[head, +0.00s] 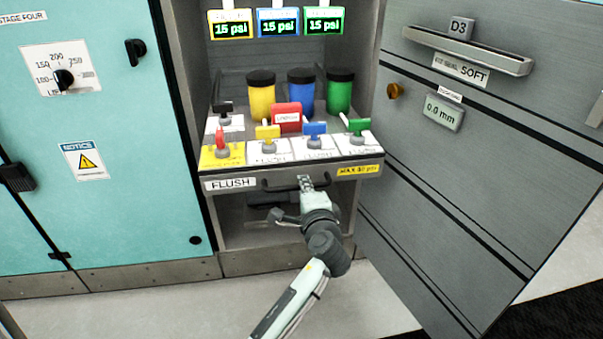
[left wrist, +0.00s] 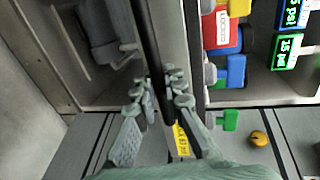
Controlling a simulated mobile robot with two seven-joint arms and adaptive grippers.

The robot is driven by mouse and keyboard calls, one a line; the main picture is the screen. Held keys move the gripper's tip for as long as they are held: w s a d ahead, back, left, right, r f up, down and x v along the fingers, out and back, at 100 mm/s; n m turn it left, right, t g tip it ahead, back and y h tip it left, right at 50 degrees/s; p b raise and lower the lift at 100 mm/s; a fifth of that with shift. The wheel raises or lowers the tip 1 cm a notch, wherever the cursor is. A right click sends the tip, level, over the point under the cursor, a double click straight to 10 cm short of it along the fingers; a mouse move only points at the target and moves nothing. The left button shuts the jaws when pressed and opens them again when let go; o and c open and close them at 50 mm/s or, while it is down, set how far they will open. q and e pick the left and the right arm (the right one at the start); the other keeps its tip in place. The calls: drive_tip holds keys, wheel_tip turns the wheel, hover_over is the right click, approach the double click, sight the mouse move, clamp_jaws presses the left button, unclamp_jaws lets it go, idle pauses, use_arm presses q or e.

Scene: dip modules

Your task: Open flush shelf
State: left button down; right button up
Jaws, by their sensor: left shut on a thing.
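The flush shelf (head: 235,186) is a grey drawer with a white FLUSH label and a yellow MAX label on its front. Its front overlaps the left cabinet frame in the head view, so it seems to stand somewhat forward; how far I cannot tell. A dark bar handle (head: 275,187) runs along the front. My left gripper (head: 305,182) is shut on this handle. In the left wrist view, the fingers (left wrist: 166,98) close around the dark bar (left wrist: 150,45), which runs between them. My right gripper is not in view.
Coloured valves stand on the shelf, with a red tag (head: 287,117) behind. Yellow (head: 261,98), blue (head: 300,95) and green (head: 339,95) containers stand at the back. A grey door (head: 470,150) stands open at right. Teal cabinets (head: 110,200) are at left.

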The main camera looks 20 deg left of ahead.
use_arm(q)
drive_tip(key=shift+s+d+f+p, duration=0.1)
drive_tip(key=shift+s+d, duration=0.3)
drive_tip(key=shift+s, duration=0.2)
drive_tip(key=shift+s+d+r+p, duration=0.1)
drive_tip(key=shift+s+d, duration=0.25)
drive_tip(key=shift+s, duration=0.25)
drive_tip(key=shift+s+d+f+p, duration=0.1)
drive_tip(key=shift+s+d, duration=0.3)
drive_tip(key=shift+s, duration=0.2)
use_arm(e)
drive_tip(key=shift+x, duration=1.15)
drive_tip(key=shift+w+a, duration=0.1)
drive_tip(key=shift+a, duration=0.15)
use_arm(q)
drive_tip(key=c, duration=1.9)
unclamp_jaws()
drive_tip(key=shift+o, duration=0.2)
